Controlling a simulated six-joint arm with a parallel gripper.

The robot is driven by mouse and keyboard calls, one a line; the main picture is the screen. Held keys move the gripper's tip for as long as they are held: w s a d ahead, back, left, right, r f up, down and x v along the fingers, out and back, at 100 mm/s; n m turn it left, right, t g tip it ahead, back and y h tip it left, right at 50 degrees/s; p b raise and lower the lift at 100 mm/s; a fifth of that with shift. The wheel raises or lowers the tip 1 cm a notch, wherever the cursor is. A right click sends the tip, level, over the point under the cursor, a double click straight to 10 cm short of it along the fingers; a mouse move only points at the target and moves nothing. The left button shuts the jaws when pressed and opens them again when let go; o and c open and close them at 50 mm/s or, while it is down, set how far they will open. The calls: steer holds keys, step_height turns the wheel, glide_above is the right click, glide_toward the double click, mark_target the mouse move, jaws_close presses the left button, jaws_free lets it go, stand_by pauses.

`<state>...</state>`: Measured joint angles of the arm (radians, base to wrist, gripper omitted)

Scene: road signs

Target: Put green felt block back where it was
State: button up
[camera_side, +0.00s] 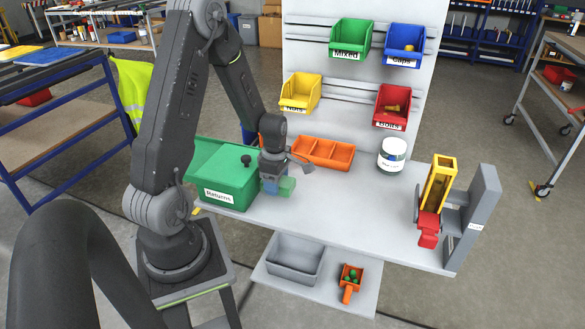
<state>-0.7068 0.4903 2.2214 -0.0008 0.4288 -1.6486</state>
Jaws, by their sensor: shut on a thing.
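The green felt block (287,187) is a small pale green piece at the end of my gripper (277,182). My gripper is shut on it, just right of the green Returns box (222,176) and over the left part of the grey workbench (340,215). A small bluish part shows beside the block at the fingers; I cannot tell if it belongs to the gripper. I cannot tell whether the block touches the bench.
An orange divided tray (323,152) lies behind my gripper. A white-labelled jar (393,155) and a yellow and red dispenser (437,195) stand to the right. A grey bin (294,258) and an orange scoop (350,281) are on the lower shelf. The bench middle is clear.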

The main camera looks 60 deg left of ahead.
glide_above(292, 173)
steer(key=shift+d, duration=0.15)
steer(key=shift+f, duration=1.75)
steer(key=shift+f, duration=0.15)
steer(key=o, duration=0.9)
step_height(292, 173, up, 8)
steer(key=shift+f, duration=0.1)
